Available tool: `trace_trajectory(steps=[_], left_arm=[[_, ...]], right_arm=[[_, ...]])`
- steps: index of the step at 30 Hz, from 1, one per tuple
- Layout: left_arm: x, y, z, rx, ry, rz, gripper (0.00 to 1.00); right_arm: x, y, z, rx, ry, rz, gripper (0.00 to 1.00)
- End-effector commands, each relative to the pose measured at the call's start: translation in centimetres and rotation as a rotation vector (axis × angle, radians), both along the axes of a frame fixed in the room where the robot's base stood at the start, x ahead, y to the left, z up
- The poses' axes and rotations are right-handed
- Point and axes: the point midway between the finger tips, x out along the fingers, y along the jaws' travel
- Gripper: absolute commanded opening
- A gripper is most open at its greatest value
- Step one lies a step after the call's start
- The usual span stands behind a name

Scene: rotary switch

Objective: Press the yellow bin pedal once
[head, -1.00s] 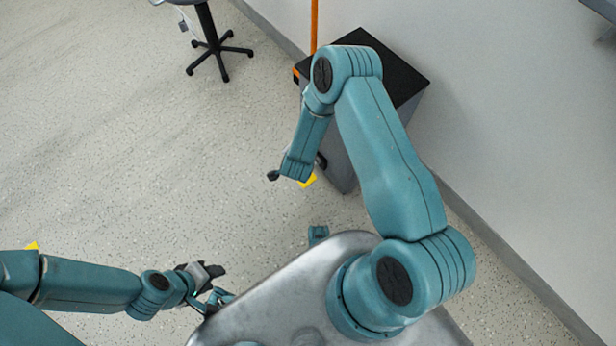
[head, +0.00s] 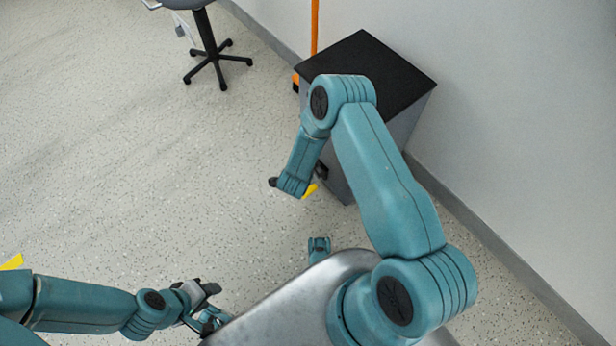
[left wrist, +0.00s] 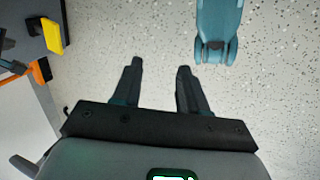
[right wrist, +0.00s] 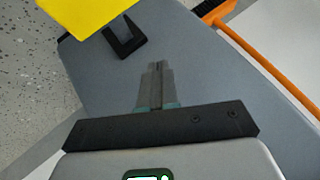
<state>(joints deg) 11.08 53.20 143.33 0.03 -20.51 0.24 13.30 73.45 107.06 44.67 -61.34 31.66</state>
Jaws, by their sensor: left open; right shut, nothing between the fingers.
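The bin is a grey box with a black top (head: 368,68), standing against the wall in the head view. Its yellow pedal (head: 310,190) is low at the front, partly hidden by my right forearm. The pedal also shows at the top left of the left wrist view (left wrist: 52,36) and, large and cut off, in the right wrist view (right wrist: 90,12). My right gripper (right wrist: 156,68) is shut and empty, in front of the grey bin face, with the pedal beyond its tips to the left. My left gripper (head: 212,290) is open and empty over the floor, away from the bin.
A black bracket (right wrist: 125,38) sits on the grey face by the pedal. An orange pole (head: 314,28) stands behind the bin. A wheeled chair base (head: 212,62) is at the upper left. The speckled floor left of the bin is clear; another yellow thing (head: 12,262) shows at the left edge.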

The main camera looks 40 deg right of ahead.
Motion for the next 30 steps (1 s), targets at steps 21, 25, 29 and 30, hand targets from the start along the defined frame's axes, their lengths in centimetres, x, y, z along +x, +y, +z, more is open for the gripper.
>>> trace_trajectory(steps=[21,25,29,30], left_arm=[[2.6,0.9,-5.2,0.017,-0.078,0.029,0.43],[2.6,0.9,-5.2,0.017,-0.078,0.029,0.43],[2.6,0.9,-5.2,0.017,-0.077,0.028,0.43],[2.6,0.9,-5.2,0.017,-0.077,0.028,0.43]], right_arm=[[0.0,0.2,-6.7,0.000,0.000,0.000,0.00],[0.0,0.2,-6.7,0.000,0.000,0.000,0.00],[0.0,0.2,-6.7,0.000,0.000,0.000,0.00],[0.0,0.2,-6.7,0.000,0.000,0.000,0.00]])
